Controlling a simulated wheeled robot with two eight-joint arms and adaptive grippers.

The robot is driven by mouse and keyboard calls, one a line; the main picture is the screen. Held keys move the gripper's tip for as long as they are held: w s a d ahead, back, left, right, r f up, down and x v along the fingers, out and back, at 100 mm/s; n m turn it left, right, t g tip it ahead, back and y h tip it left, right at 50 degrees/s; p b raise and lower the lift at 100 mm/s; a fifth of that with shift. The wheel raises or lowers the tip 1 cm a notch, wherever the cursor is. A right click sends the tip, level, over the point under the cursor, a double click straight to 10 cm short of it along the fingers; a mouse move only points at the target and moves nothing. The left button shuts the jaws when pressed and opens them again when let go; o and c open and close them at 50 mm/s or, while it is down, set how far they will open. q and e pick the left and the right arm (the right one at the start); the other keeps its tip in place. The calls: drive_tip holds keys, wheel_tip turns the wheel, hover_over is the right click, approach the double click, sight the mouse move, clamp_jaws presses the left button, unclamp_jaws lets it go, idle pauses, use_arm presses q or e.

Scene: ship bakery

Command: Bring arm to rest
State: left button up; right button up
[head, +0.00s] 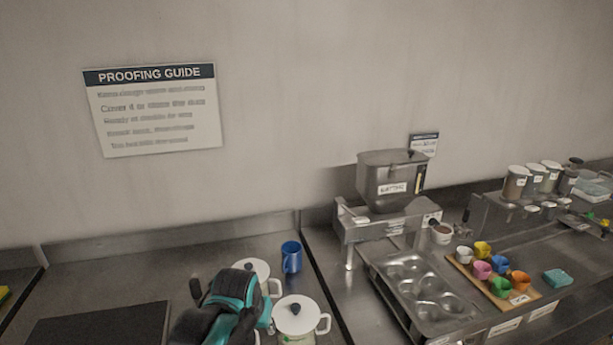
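My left arm comes in from the bottom of the head view, and its black and teal gripper (246,312) is over the steel counter (180,262). It is beside two white lidded pots. The rear pot (256,268) is partly hidden behind the gripper, and the front pot (297,316) stands just to its right. I cannot tell whether the gripper touches either pot, or how far its fingers are apart. My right gripper is out of view.
A blue mug (291,257) stands behind the pots. A dark mat (100,326) lies at left. To the right are a dispensing machine (391,182), a muffin tin (418,285) and a wooden board (464,268) with several coloured cups. Bare counter lies behind the mat.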

use_arm(q)
drive_tip(key=s+a+f+t+b, duration=0.1)
drive_tip(key=s+a+f, duration=0.1)
drive_tip(key=s, duration=0.6)
drive_tip(key=s+a+f+n+t, duration=0.1)
drive_tip(key=s+a+f, duration=0.1)
drive_tip(key=s+a, duration=0.3)
drive_tip(key=s, duration=0.3)
drive_tip(key=shift+f+b, duration=0.4)
drive_tip(key=shift+s, duration=0.1)
